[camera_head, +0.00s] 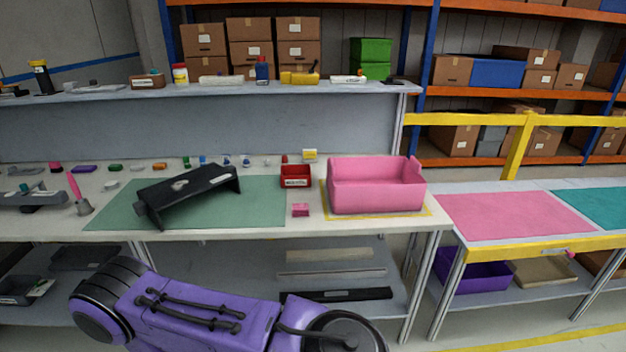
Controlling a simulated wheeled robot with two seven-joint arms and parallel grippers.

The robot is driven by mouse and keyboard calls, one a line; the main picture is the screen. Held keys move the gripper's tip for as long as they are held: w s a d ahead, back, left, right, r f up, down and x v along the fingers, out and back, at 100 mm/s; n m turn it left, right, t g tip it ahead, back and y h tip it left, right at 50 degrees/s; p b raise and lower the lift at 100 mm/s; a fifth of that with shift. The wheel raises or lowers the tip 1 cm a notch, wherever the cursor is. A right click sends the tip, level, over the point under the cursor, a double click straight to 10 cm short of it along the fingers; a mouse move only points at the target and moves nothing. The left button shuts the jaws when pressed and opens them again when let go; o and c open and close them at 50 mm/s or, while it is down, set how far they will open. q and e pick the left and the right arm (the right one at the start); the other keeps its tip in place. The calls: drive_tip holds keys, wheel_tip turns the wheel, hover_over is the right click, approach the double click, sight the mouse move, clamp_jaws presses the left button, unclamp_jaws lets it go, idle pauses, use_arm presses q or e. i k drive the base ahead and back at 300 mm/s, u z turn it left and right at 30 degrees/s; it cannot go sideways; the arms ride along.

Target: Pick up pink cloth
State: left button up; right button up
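A small pink block-like piece (300,210), which may be the folded pink cloth, lies near the front edge of the workbench, just right of the green mat. It is too small to tell its material. A flat pink sheet or mat (516,215) lies on the lower table at the right. My purple arm (200,312) crosses the bottom of the view, in front of and below the bench top. Neither gripper shows in the view.
A black dashboard module (188,194) rests on the green mat (255,212). A pink bin (375,188) and a small red bin (295,181) stand to its right. Small parts line the back of the bench. A yellow rail (480,119) stands behind the right table.

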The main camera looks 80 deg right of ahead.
sight(299, 209)
drive_tip(key=z, duration=0.75)
drive_tip(key=i, duration=0.7)
drive_tip(key=z, duration=0.85)
